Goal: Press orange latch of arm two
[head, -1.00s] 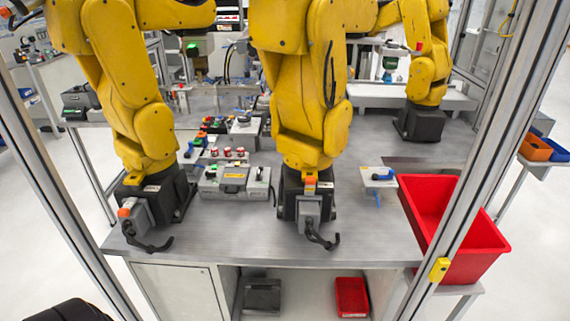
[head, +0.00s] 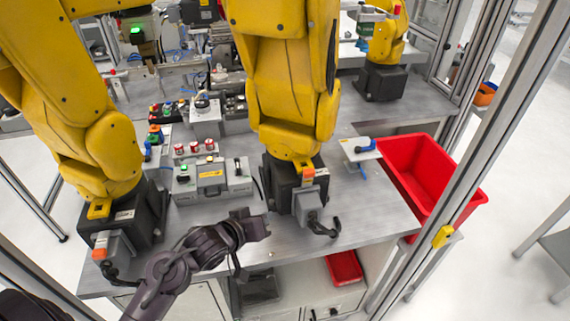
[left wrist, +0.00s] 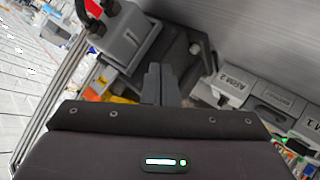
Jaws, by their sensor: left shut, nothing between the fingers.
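Two yellow robot arms stand at the front of the bench, on dark bases. The middle arm (head: 285,85) has an orange latch (head: 308,172) above a grey connector (head: 308,205). The left arm (head: 85,140) has another orange latch (head: 99,253) at its connector. Which one is arm two is not readable in the head view. My left gripper (head: 262,226) is shut and empty, in front and left of the middle base, apart from its latch. My right gripper is not in view.
A grey control box (head: 211,180) stands between the two bases. A small stand with a blue handle (head: 361,149) and a red bin (head: 425,175) are to the right. A metal frame post (head: 480,175) rises at the right. The bench front (head: 365,222) right of the middle base is clear.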

